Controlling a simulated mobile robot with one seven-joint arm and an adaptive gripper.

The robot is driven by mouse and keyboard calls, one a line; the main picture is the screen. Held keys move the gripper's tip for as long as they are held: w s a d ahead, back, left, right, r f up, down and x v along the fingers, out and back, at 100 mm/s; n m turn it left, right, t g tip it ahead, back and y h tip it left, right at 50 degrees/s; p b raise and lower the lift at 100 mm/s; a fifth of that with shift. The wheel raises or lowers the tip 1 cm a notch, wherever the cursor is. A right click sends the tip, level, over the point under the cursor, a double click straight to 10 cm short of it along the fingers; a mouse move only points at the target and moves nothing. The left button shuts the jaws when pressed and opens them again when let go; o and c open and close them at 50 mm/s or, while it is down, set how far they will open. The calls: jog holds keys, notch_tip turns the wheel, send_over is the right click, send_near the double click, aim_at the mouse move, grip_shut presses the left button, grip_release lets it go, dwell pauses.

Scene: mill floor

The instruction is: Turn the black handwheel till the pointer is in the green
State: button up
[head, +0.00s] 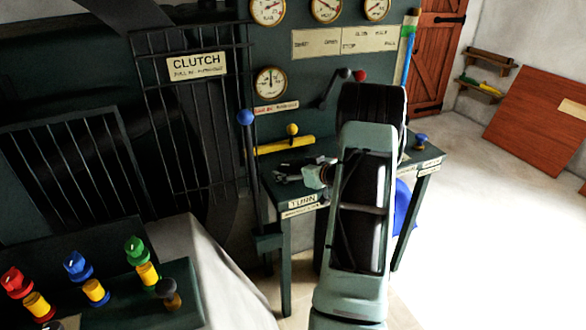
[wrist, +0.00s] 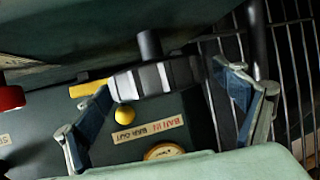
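My gripper (head: 303,172) is over the dark bench in front of the panel. In the wrist view my gripper (wrist: 160,79) is open, its two blue-grey fingers apart. A black-and-grey ribbed round part with a dark peg, seemingly the black handwheel (wrist: 152,79), shows between and beyond the fingertips. I cannot tell whether they touch it. In the head view I cannot make the wheel out behind my gripper. A brass-rimmed gauge (head: 270,82) is on the panel above; its needle points roughly up. It shows partly in the wrist view (wrist: 165,152). I cannot make out a green zone.
A yellow bar (head: 285,145) and yellow ball (head: 292,130) are behind my gripper. A blue-knobbed lever (head: 246,118) stands to its left, a red-knobbed crank (head: 335,87) above. Three more gauges line the panel top. Coloured knobs fill a front-left console (head: 190,290). Floor at right is clear.

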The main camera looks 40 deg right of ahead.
jog(key=v, duration=1.2)
dwell(0.4)
